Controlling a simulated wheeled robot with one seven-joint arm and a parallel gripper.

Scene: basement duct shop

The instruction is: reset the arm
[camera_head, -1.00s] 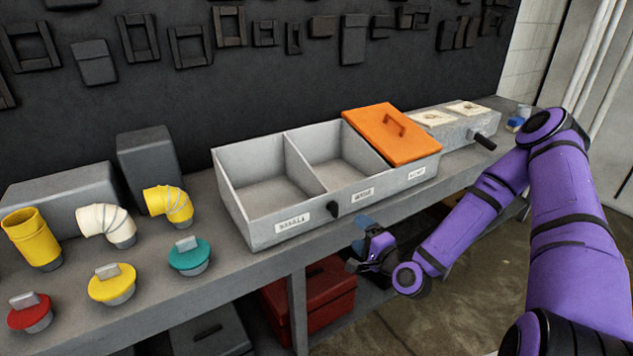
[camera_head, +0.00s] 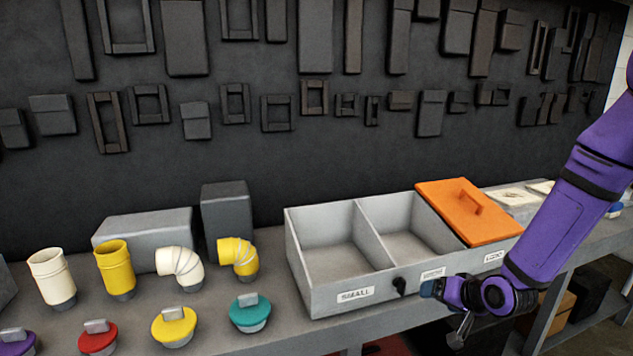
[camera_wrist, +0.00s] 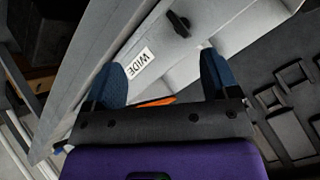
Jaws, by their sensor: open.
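My purple arm reaches in from the right in the head view. My gripper (camera_head: 436,290) is at the front of the grey divided bin (camera_head: 330,297), close to its front wall near the middle and right labels. In the wrist view my gripper (camera_wrist: 165,78) shows two blue fingertips spread apart with nothing between them. A label reading WIDE (camera_wrist: 141,62) and a black knob (camera_wrist: 178,24) on the bin front show beyond the fingers. Whether the fingers touch the bin I cannot tell.
An orange lid (camera_head: 468,212) covers the bin's right compartment; the other two are open and empty. To the left on the bench stand white and yellow duct pieces (camera_head: 116,268) and several coloured caps (camera_head: 175,326). Grey blocks (camera_head: 228,215) stand behind them.

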